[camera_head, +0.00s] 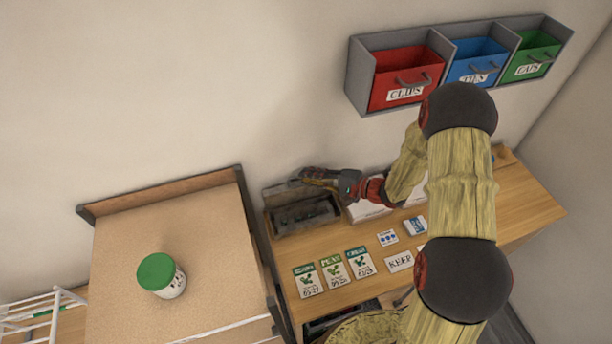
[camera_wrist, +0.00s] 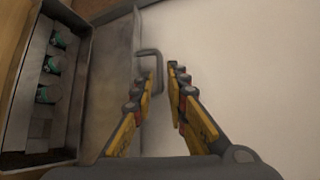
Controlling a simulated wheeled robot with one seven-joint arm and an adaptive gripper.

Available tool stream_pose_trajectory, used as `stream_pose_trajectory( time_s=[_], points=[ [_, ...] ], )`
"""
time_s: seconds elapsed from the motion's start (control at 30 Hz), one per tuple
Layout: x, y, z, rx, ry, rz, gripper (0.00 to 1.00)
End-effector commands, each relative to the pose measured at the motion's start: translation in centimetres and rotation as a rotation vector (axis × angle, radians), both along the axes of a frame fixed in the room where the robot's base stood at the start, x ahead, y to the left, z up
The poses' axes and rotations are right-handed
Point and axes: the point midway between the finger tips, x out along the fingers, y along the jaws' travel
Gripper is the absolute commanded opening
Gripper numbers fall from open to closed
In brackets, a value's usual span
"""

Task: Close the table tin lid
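The grey metal tin (camera_head: 304,216) stands at the left end of the wooden table. Its lid (camera_head: 283,188) is open and stands up at the back edge. In the wrist view the tin (camera_wrist: 14,125) is at the left, with several small green-topped items inside. The lid (camera_wrist: 108,75) is beside it, with a dark loop handle (camera_wrist: 157,58) on its right side. My gripper (camera_head: 312,176) is at the top of the lid. In the wrist view its fingertips (camera_wrist: 162,72) are a little apart beside the handle, with nothing clearly held between them. Contact with the handle cannot be told.
Seed packets (camera_head: 334,270) and a KEEP card (camera_head: 399,262) lie along the table front. Red, blue and green bins (camera_head: 406,76) hang on the wall above. A brown cabinet top (camera_head: 190,235) with a green-lidded jar (camera_head: 161,275) stands left of the table.

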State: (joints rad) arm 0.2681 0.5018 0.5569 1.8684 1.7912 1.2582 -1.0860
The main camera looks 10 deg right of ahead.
Motion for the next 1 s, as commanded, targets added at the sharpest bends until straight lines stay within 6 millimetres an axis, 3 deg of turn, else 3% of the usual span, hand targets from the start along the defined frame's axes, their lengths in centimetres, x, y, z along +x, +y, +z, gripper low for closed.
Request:
stream_pose_trajectory(
  time_s=[0.17, 0.43, 0.7, 1.0],
  points=[
    [0.65, 1.05, -0.27, -0.001, -0.001, 0.000, 0.15],
    [0.72, 1.15, -0.35, 0.000, 0.000, 0.000, 0.15],
    [0.70, 1.12, -0.34, 0.000, 0.000, 0.000, 0.00],
    [0.69, 1.11, -0.36, 0.000, 0.001, -0.001, 0.00]
  ],
)
